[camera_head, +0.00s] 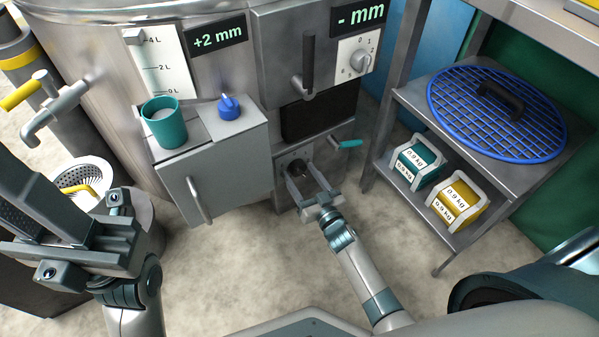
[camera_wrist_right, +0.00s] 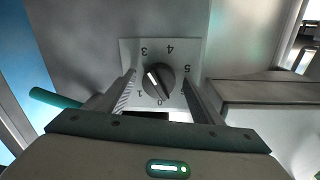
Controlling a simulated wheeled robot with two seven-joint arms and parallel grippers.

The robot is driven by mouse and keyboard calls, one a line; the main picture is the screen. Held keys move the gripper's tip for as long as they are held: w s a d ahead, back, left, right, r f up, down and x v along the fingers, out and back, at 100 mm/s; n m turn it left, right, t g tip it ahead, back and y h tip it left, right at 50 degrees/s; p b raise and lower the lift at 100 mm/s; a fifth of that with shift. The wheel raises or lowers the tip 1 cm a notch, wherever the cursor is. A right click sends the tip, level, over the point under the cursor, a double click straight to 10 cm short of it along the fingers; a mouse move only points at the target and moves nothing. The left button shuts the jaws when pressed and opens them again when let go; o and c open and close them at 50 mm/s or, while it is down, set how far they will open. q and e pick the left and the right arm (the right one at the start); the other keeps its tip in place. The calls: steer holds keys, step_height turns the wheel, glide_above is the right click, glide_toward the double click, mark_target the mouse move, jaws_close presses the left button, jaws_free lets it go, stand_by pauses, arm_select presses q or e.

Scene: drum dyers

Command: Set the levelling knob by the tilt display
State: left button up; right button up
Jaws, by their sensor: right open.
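A dark round knob with a white pointer line sits on a pale numbered dial plate low on the machine. In the head view the knob (camera_head: 296,167) is partly behind my right gripper (camera_head: 303,175). In the right wrist view the knob (camera_wrist_right: 158,82) lies between the two open fingers of the gripper (camera_wrist_right: 158,87), with no clear contact. Its line slants to the upper left; 0, 1, 3, 4 and 5 are readable. One display (camera_head: 217,38) reads "+2 mm"; another (camera_head: 358,13) reads "- mm". My left gripper (camera_head: 50,215) is at the left, its jaw gap unclear.
A second dial (camera_head: 355,60) and a dark lever (camera_head: 308,65) are above. A shelf rack (camera_head: 405,95) with weights stands right; floor below is clear.

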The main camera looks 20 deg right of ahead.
steer(key=c, duration=1.1)
steer(key=shift+n, duration=0.5)
steer(key=n, duration=0.3)
steer(key=shift+d+n+p, duration=0.1)
steer(key=shift+n+p, duration=0.25)
steer(key=shift+n, duration=0.05)
steer(key=n, duration=0.5)
steer(key=shift+d+t, duration=0.1)
steer(key=shift+t, duration=0.2)
